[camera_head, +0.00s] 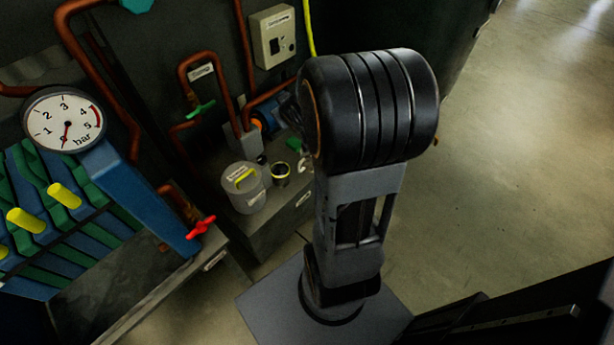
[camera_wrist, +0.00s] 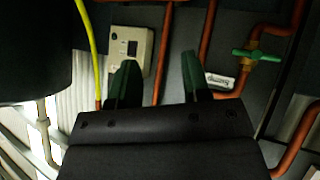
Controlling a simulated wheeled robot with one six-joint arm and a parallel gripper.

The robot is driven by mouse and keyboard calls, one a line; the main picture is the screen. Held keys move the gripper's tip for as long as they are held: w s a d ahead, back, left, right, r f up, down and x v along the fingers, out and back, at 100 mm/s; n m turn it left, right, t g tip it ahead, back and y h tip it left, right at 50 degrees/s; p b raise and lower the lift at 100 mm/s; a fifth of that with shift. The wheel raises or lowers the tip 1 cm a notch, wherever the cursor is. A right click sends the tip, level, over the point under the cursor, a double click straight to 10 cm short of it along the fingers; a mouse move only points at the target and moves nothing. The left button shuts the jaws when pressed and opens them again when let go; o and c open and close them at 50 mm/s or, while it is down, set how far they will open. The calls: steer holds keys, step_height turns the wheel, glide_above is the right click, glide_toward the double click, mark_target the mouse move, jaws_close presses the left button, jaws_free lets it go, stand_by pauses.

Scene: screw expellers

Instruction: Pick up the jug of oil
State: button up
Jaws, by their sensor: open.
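A grey round container with a yellow handle on its lid (camera_head: 243,188) stands upright on a grey cabinet top in the head view. It looks like the jug of oil, though its label is too small to read. My gripper (camera_wrist: 159,82) shows in the wrist view as two dark green fingers held apart with nothing between them. The fingers point toward a wall with pipes and a switch box. The container does not show in the wrist view.
Copper pipes (camera_head: 187,75) with a green valve (camera_head: 201,108) rise behind. A pressure gauge (camera_head: 64,120) and a red valve (camera_head: 201,227) are at left. The floor (camera_head: 510,170) at right is clear.

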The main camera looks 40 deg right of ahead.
steer(key=d+f+t+y+b, duration=0.1)
steer(key=d+f+b, duration=0.25)
steer(key=f, duration=0.45)
steer(key=w+d+f+n+t+b, duration=0.15)
steer(key=f+b, duration=0.25)
steer(key=f, duration=0.4)
steer(key=d+f+t+y+b, duration=0.1)
steer(key=d+f+b, duration=0.2)
steer(key=f, duration=0.5)
steer(key=t+y+b, duration=0.3)
steer(key=t+b, duration=0.2)
steer(key=b, duration=0.6)
glide_toward(299, 167)
steer(key=shift+m, duration=0.45)
steer(key=shift+w+a+f+b, duration=0.1)
steer(key=shift+w+f+b, duration=0.4)
steer(key=shift+w, duration=1.25)
steer(key=shift+w+f+b, duration=0.1)
steer(key=shift+w+b, duration=0.8)
steer(key=shift+w, duration=0.85)
steer(key=shift+w+a+f+b, duration=0.2)
steer(key=shift+w+b, duration=0.5)
steer(key=shift+w, duration=1.1)
steer(key=shift+d, duration=0.1)
jaws_close()
